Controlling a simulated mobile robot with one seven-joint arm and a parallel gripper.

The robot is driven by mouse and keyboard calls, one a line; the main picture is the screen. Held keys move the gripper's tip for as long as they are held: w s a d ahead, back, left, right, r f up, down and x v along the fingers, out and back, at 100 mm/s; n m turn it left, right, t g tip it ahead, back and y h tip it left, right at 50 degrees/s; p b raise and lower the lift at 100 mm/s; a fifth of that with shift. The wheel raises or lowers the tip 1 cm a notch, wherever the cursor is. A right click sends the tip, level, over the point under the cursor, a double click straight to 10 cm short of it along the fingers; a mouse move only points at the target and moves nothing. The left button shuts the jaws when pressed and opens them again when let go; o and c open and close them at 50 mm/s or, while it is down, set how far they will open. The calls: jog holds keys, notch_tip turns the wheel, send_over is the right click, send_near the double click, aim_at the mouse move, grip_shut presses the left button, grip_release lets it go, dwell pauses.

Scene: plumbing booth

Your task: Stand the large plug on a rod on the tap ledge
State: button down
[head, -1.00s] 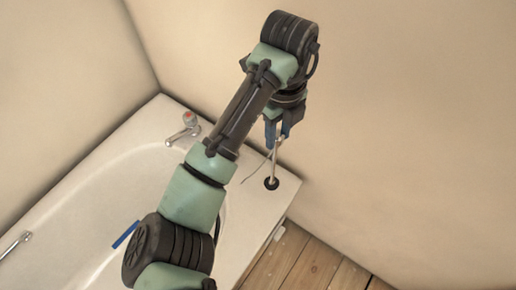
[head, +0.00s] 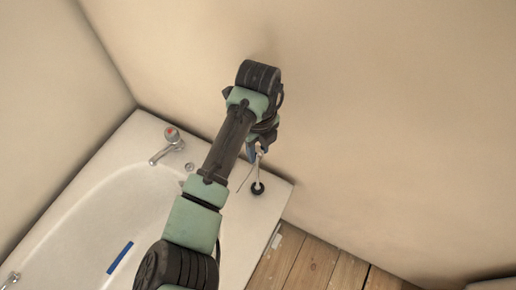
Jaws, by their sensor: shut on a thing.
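The large plug on a rod has a black round base (head: 258,188) and a thin pale rod rising from it. The plug appears upright, with its base at or just above the white tap ledge (head: 277,199) near the right end; I cannot tell whether it touches. My gripper (head: 257,150) is shut on the upper part of the rod, above the ledge. My arm partly hides the jaws. A thin dark line hangs beside the rod on its left.
A tap with a red top (head: 168,146) stands on the ledge to the left. A small metal fitting (head: 189,167) lies near it. A blue strip (head: 120,257) is in the bathtub (head: 80,225). Walls rise behind, and a wooden floor (head: 315,265) lies to the right.

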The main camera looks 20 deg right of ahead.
jog(key=shift+f, duration=0.2)
jog(key=c, duration=0.5)
grip_release()
notch_tip(320, 180, up, 12)
jog(key=shift+r+p, duration=0.1)
jog(key=shift+p, duration=0.25)
